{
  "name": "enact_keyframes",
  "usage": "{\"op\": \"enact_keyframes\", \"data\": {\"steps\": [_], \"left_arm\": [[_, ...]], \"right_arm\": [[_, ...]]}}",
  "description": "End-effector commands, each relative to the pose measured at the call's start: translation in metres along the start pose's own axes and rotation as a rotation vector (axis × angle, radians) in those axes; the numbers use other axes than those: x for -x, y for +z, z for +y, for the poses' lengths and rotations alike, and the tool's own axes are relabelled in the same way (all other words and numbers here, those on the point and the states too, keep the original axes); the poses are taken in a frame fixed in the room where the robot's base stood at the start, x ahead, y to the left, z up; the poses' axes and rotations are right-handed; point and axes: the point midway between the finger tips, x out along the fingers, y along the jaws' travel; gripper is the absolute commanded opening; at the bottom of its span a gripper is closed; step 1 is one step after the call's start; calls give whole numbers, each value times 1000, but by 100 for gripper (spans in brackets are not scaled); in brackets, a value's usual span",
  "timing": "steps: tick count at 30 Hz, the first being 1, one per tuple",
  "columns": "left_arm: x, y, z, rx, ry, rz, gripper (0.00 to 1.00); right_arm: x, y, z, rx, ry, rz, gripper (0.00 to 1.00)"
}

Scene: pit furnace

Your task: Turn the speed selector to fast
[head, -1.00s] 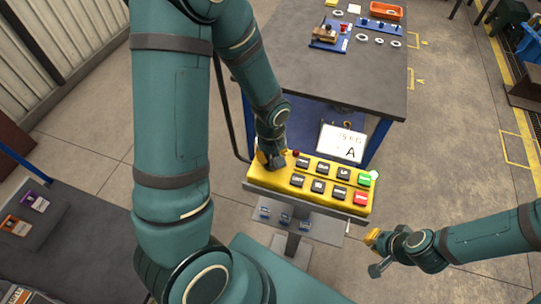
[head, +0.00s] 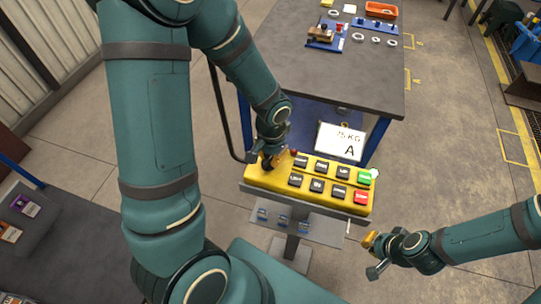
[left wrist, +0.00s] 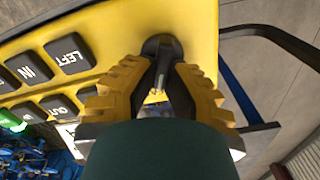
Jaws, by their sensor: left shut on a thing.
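The yellow control panel (head: 335,184) stands in front of the table. It carries several dark buttons, a green one and a red one. The speed selector (left wrist: 158,45) is a dark round knob with a raised handle at the panel's end beside the LEFT button (left wrist: 68,53). My left gripper (head: 270,163) is at the panel's left end in the head view. In the left wrist view its yellow-padded fingers (left wrist: 158,86) are closed on the selector's handle. The selector's setting marks cannot be read. My right gripper (head: 370,255) is apart from the panel, open and empty.
A small red knob (head: 293,153) is close to my left gripper. Open floor lies to the right.

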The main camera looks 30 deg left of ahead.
Motion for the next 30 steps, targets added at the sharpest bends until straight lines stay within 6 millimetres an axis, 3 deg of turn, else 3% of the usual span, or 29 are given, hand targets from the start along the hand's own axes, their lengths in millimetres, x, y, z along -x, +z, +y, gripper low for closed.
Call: {"op": "enact_keyframes", "data": {"steps": [9,24,25,27,30], "left_arm": [[-1,2,2,-105,2,-4,0],[-1,2,2,-123,2,-5,0],[-1,2,2,-123,2,-5,21],[-1,2,2,-122,1,-4,42],[-1,1,2,-122,1,-3,42]], "right_arm": [[-2,0,1,0,0,0,0],[-2,0,1,0,0,0,0],[-2,0,1,0,0,0,0],[-2,0,1,0,0,0,0],[-2,0,1,0,0,0,0]]}}
